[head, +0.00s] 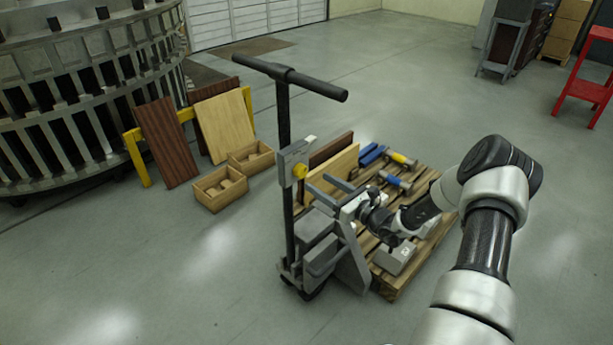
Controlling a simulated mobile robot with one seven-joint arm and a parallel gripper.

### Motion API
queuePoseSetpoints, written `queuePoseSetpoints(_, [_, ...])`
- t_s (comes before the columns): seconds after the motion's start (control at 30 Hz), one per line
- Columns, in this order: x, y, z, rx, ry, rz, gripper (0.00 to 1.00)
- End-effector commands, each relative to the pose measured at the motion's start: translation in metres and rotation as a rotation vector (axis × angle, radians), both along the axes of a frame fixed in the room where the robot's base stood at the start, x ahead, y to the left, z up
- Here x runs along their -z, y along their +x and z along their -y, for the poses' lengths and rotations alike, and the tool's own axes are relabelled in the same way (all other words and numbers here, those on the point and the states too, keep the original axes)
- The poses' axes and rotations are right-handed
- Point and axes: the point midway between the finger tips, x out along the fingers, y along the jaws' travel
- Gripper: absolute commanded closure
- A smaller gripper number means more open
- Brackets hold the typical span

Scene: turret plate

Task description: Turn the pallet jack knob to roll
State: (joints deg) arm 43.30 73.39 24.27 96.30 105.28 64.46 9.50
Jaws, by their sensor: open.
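The pallet jack (319,246) stands in the middle of the head view, with a tall dark column and T-handle (290,76). A small yellow knob (299,171) sits on the grey plate (288,161) fixed to the column. My gripper (316,181) is open, its two grey fingers apart and pointing up and left toward the knob. The fingertips appear just to the right of and below the knob. I cannot tell whether they touch it. The knob's pointer and any markings are too small to read.
A wooden pallet (393,288) behind the jack bears boards, tools and grey blocks (395,258). Two wooden boxes (221,189) and leaning boards (166,142) stand left, by a large slotted metal ring (75,130). A red stand (580,90) is far right. The front-left floor is clear.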

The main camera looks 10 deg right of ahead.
Motion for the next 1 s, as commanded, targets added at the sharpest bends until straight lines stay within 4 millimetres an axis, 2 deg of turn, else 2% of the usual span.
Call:
queuePoseSetpoints(0.1, [0.001, 0.021, -0.016, -0.003, -0.001, 0.002, 0.46])
queuePoseSetpoints(0.3, [0.001, 0.045, -0.033, -0.001, -0.001, 0.001, 0.46])
queuePoseSetpoints(0.5, [0.0, 0.055, -0.04, -0.001, 0.0, 0.001, 0.46])
queuePoseSetpoints(0.77, [0.0, 0.056, -0.04, -0.001, -0.001, 0.001, 0.46])
queuePoseSetpoints(1.0, [0.0, 0.055, -0.04, -0.001, -0.001, 0.001, 0.86])
